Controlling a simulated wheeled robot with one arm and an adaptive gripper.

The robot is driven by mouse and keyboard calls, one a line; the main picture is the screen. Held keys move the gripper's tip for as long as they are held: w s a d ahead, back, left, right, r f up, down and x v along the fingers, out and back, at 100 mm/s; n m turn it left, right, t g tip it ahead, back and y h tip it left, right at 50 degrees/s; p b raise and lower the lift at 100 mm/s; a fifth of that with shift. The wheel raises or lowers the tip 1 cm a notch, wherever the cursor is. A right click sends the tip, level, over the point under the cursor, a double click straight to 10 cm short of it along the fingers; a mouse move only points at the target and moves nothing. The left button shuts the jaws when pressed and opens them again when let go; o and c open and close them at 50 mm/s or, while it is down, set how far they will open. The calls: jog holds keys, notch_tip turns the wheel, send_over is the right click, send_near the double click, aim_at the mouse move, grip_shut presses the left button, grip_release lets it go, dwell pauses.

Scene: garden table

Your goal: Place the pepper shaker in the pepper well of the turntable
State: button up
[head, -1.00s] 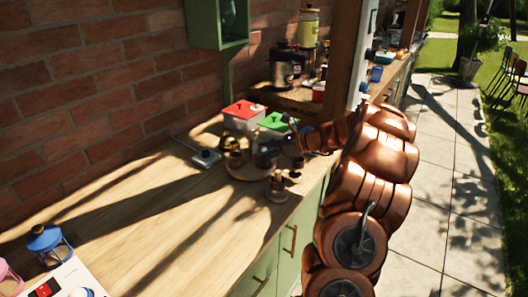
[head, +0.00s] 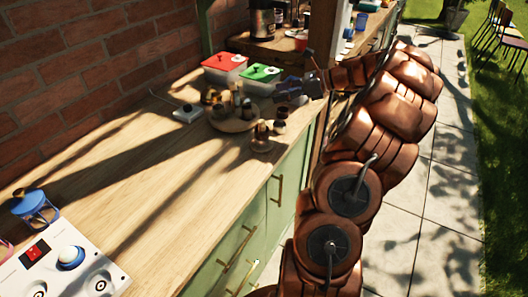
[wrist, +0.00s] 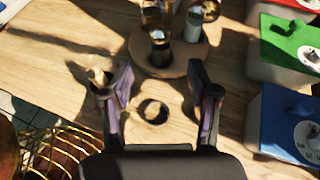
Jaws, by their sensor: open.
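The round wooden turntable (head: 228,125) stands on the counter and carries several small dark and brass pieces. Its disc also shows at the top of the wrist view (wrist: 165,68), with a dark-topped piece and glassy pieces on it. Small shaker-like pieces (head: 262,132) stand just in front of it; I cannot tell which is the pepper shaker. My gripper (head: 288,91) is over the counter, right of the turntable. In the wrist view its fingers (wrist: 160,92) are open and spread. The pepper well cannot be made out.
A red-lidded box (head: 224,64) and a green-lidded box (head: 262,74) stand behind the turntable; a blue-lidded box (wrist: 285,125) shows in the wrist view. A gold wire basket (wrist: 62,152) is at lower left there. The counter left of the turntable is largely bare.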

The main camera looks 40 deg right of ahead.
jog(key=a+r+n+g+y, duration=0.1)
jog(key=a+n+g, duration=0.5)
jog(key=a, duration=1.2)
jog(key=s+a+f+n+g+h, duration=0.1)
jog(key=s+a+n+g, duration=0.1)
jog(key=s+a+n, duration=0.35)
jog(key=s+a+n+g, duration=0.1)
jog(key=s+a+n, duration=0.15)
jog(key=a, duration=0.65)
jog(key=s+a+f+n+g+h, duration=0.1)
jog(key=s+a+f+n+h, duration=0.1)
jog(key=s+a+n, duration=0.3)
jog(key=s+a+f+n+g+h, duration=0.1)
jog(key=s+n+g+h, duration=0.15)
jog(key=s, duration=0.55)
jog(key=s+d+f+n+h, duration=0.1)
jog(key=s+n+h, duration=0.1)
jog(key=s, duration=0.3)
jog(key=s+d+f+n+h, duration=0.1)
jog(key=s+f+n+h, duration=0.1)
jog(key=s+n, duration=0.2)
jog(key=shift+s+d+f+n, duration=0.2)
jog(key=shift+s+d+n, duration=0.2)
jog(key=shift+s, duration=0.5)
